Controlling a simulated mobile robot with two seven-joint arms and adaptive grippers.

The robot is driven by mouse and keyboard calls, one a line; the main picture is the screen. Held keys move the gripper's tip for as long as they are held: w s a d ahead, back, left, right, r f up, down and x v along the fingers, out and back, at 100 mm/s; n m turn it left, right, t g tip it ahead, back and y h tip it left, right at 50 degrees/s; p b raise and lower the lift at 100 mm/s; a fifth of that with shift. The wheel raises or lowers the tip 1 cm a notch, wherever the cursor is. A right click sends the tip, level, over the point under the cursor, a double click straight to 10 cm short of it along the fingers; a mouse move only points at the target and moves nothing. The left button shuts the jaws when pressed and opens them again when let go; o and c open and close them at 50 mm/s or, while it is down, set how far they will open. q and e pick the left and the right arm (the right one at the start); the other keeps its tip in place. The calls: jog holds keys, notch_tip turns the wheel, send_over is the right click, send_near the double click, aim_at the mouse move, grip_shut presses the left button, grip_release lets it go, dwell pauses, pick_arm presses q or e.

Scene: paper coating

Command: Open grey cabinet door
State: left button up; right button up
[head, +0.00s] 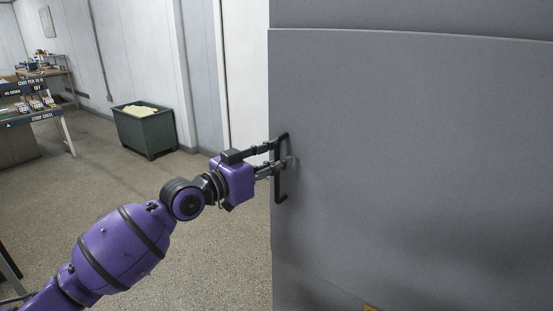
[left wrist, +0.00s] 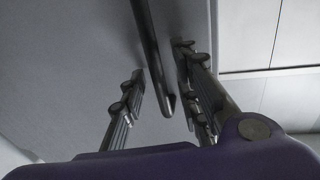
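My left gripper (head: 284,163) is at the handle, reaching in from the left. In the left wrist view the handle (left wrist: 152,50) runs between the two fingers (left wrist: 160,88), with a visible gap on the left finger's side. The fingers are apart, and I cannot tell whether either touches the bar. My right gripper is in neither view.
A dark green bin (head: 145,132) with pale contents stands by the wall at the back left. Work tables (head: 38,125) with small items are at the far left. The floor (head: 190,260) left of the cabinet is clear.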

pick_arm(q)
jog(key=shift+w+d, duration=0.1)
jog(key=shift+d, duration=0.1)
grip_shut()
jog(key=shift+f, duration=0.15)
dwell(0.3)
